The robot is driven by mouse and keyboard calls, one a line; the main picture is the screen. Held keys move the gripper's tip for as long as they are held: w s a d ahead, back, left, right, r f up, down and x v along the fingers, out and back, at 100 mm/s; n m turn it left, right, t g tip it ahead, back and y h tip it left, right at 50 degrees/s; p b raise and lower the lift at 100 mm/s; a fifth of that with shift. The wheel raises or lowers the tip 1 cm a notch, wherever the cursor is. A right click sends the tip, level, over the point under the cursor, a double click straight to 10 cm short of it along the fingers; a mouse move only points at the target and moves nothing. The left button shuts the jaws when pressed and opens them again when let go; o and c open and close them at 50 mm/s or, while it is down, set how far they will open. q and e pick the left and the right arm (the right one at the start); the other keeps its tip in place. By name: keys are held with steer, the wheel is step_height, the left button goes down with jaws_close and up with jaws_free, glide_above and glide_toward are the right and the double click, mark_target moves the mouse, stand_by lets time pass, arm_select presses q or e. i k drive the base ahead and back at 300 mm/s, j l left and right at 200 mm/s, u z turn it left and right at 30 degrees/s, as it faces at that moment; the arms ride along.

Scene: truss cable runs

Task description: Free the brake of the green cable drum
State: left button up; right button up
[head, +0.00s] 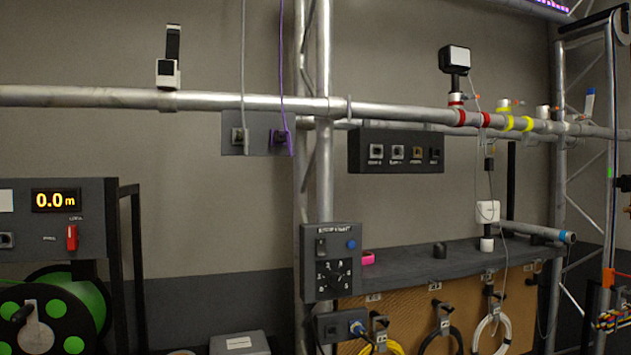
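The green cable drum (85,299) stands at the lower left, with green cable behind a black flange with green spots. The bottom of the drum is cut off by the picture edge. The small lettering near the lever is too blurred to read. I cannot tell which part is the brake or how it is set. Neither of my grippers is in view.
A black post (137,265) stands right of the drum. A grey box (239,343) lies low beyond it. A control box with a dial (331,262) hangs on the truss upright. A shelf (455,256) with hanging cable coils is at the right. A horizontal pipe (80,97) crosses above the drum.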

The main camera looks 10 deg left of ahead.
mark_target(72, 235)
steer(key=j+u, duration=0.1)
steer(key=u, duration=1.4)
steer(key=k+j, duration=0.05)
steer(key=j, duration=0.05)
